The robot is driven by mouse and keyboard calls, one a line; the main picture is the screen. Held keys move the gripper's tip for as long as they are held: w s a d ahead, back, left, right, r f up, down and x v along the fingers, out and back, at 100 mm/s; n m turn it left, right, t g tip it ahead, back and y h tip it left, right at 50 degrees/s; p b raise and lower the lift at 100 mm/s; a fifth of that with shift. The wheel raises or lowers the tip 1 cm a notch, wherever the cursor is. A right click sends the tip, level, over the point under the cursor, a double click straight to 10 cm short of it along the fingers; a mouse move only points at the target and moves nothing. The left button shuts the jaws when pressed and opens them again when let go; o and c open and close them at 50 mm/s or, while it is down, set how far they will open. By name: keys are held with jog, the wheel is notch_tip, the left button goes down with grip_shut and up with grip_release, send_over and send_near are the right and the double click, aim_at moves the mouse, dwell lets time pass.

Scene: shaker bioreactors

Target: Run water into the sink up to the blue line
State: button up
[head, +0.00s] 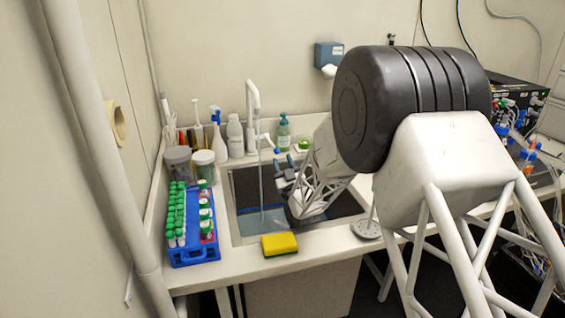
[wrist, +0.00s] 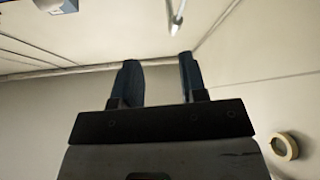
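The sink (head: 233,222) is set into the white counter, below the white faucet (head: 253,97). A thin stream of water (head: 261,186) falls from the spout into the sink, and pale water (head: 262,220) shows at its front left. A thin blue line (head: 248,210) shows faintly on the left inside; the water's level against it is hard to tell. A blue-tipped part (head: 276,151) sticks out right of the faucet. My gripper (head: 283,170) is over the sink, right of the stream. In the wrist view its fingers (wrist: 158,82) are apart with nothing between them.
A yellow-green sponge (head: 279,244) lies at the sink's front edge. A blue rack (head: 188,250) of green-capped tubes stands left. Bottles, including a green one (head: 284,133), line the back. A round metal drain piece (head: 366,230) lies right of the sink.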

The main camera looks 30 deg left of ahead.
jog(key=shift+w+a, duration=0.15)
jog(key=shift+w, duration=0.05)
jog(key=c, duration=0.7)
jog(key=shift+w+a+r, duration=0.1)
jog(key=shift+w+a, duration=0.1)
jog(key=shift+w, duration=0.1)
grip_shut()
jog(key=w+a+r+m+g+h, duration=0.2)
jog(key=w+a+r+g+h, duration=0.1)
jog(key=w+a+h, duration=0.4)
jog(key=w+a+r+m+g+h, duration=0.2)
jog(key=w+a+g+h, duration=0.15)
jog(key=w+h, duration=0.45)
jog(key=s+d+r+g+h, duration=0.2)
jog(key=s+d+r+g, duration=0.1)
jog(key=r+g, duration=0.4)
jog(key=shift+a+v, duration=0.2)
jog(key=shift+v, duration=0.75)
